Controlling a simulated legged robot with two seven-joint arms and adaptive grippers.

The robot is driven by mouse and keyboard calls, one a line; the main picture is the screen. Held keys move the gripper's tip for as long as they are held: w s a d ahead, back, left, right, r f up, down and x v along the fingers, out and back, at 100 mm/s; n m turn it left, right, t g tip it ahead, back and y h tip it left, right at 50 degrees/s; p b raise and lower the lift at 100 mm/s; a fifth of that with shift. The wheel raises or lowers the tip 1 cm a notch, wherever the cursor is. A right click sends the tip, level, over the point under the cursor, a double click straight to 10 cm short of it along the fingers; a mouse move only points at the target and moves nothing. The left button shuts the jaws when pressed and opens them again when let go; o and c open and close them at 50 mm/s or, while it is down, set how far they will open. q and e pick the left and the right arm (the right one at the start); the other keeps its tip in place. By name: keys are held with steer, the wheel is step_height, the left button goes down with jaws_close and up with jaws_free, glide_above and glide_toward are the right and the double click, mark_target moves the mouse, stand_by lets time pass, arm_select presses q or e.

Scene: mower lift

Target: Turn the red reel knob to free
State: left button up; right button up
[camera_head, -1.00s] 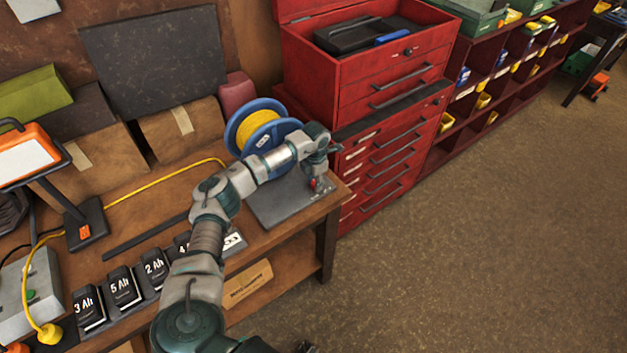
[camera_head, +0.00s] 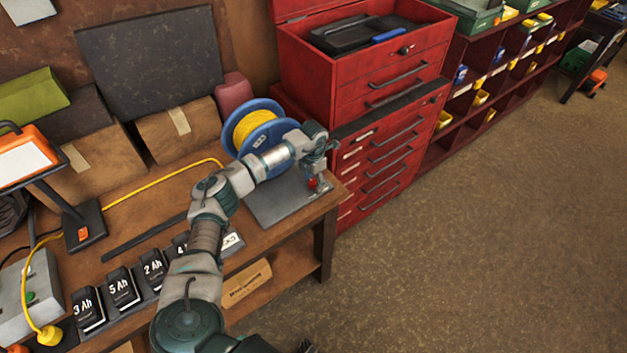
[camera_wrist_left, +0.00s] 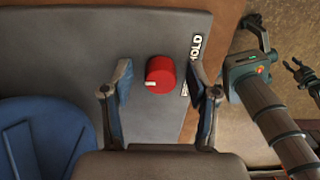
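The red reel knob (camera_wrist_left: 160,74) is on the grey base plate of the cable reel. A white mark shows on its lower left edge in the left wrist view. A label ending in "OLD" (camera_wrist_left: 192,58) lies right of it. My left gripper (camera_wrist_left: 163,80) is open, with one finger on each side of the knob and a visible gap to each. In the head view my left gripper (camera_head: 317,168) points down over the knob (camera_head: 313,183). The blue reel with yellow cable (camera_head: 262,125) stands behind my forearm. Part of my right arm (camera_wrist_left: 275,115) shows in the wrist view.
The reel plate (camera_head: 275,205) lies at the right end of the wooden bench (camera_head: 150,215). A red tool chest (camera_head: 375,85) stands close behind and right. Batteries (camera_head: 122,288) and an orange work lamp (camera_head: 25,160) are to the left. The floor at right is clear.

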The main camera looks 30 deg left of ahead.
mark_target(313, 180)
arm_select(q)
steer(key=shift+s+r, duration=0.1)
step_height(313, 180, up, 12)
steer(key=shift+f, duration=0.2)
steer(key=shift+a, duration=0.1)
stand_by(0.5)
